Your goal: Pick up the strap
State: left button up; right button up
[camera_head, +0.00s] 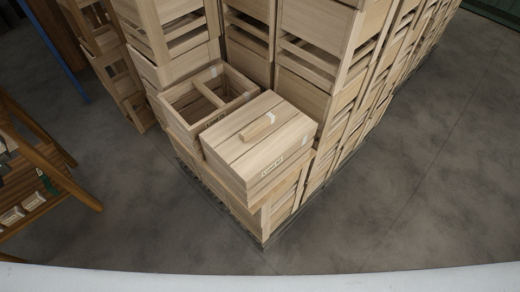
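No strap can be made out for certain. A closed wooden crate (250,141) stands at the front corner of a stack, with a small wooden block or handle (257,128) on its lid. A pale patch (271,117) lies by the block; I cannot tell what it is. An open wooden crate (177,122) with a divider stands beside it, to the left. A small dark green item (46,182) on the left rack is too small to identify. Neither of my grippers is in view.
Tall stacks of slatted crates (307,97) rise behind and run back to the right, on a dark pallet (254,240). A wooden rack (50,197) with small items stands at the left edge. The grey floor (410,180) at the right is clear.

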aim_at(41, 177)
jog(key=j+z, duration=0.2)
jog(key=z, duration=0.2)
jog(key=k+j+z, duration=0.1)
jog(key=z, duration=0.25)
jog(key=k+j+z, duration=0.35)
jog(key=k+j, duration=0.25)
jog(key=j, duration=0.15)
jog(key=k+j+z, duration=0.35)
jog(key=k+j, duration=0.3)
